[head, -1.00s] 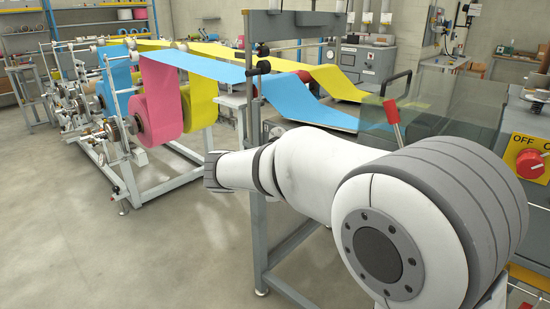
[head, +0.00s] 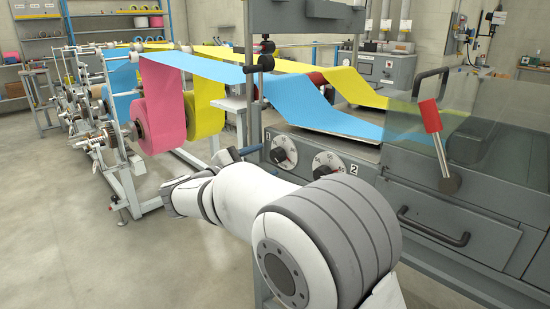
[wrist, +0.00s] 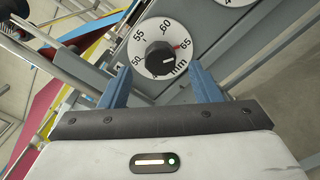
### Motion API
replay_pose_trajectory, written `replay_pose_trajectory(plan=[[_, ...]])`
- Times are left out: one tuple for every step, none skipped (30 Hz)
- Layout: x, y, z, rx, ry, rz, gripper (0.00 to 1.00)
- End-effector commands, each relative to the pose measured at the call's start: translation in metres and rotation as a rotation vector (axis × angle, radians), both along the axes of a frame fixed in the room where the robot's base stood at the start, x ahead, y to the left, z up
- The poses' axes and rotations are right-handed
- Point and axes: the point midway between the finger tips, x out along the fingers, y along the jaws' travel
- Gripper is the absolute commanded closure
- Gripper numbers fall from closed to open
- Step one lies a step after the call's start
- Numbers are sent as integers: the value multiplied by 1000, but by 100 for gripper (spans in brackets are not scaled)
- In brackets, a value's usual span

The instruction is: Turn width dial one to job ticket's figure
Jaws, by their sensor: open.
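Width dial one (head: 284,152), a white disc with a black knob marked 1, sits on the grey machine front. In the wrist view dial one (wrist: 150,66) shows 50, 55, 60, 65 and mm, with a small red mark near 65. A short white line on its knob points right. My gripper (wrist: 158,72) is open, its two blue fingers apart on either side of the dial's lower part. Nothing is between them but the view of the dial; whether they touch it I cannot tell. In the head view a blue finger (head: 228,155) shows left of the dial. I see no job ticket.
Dial two (head: 329,163) is right of dial one. A red-handled lever (head: 432,120), a clear cover (head: 500,140) and a drawer handle (head: 432,228) are further right. Blue web (head: 300,95) runs above the dials. Pink roll (head: 155,120) stands left. Floor at lower left is clear.

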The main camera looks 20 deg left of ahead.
Motion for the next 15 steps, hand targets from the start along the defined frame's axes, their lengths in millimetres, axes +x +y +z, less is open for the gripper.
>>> replay_pose_trajectory(plan=[[8,-5,-2,2,0,-4,43],[13,-8,-2,2,0,-4,43],[18,-11,-2,1,0,-2,43],[22,-13,-2,0,1,-2,43],[26,-15,-2,0,1,-2,43],[30,-17,-2,0,0,-1,43],[33,-18,-2,0,1,-1,43],[36,-19,-2,0,1,1,43],[38,-20,-1,1,0,1,43],[40,-21,-1,1,0,1,43],[41,-22,-1,1,0,1,43],[42,-23,-1,1,0,1,43],[43,-23,-1,1,0,2,43],[43,-23,0,0,1,2,43],[43,-23,0,1,1,3,43]])
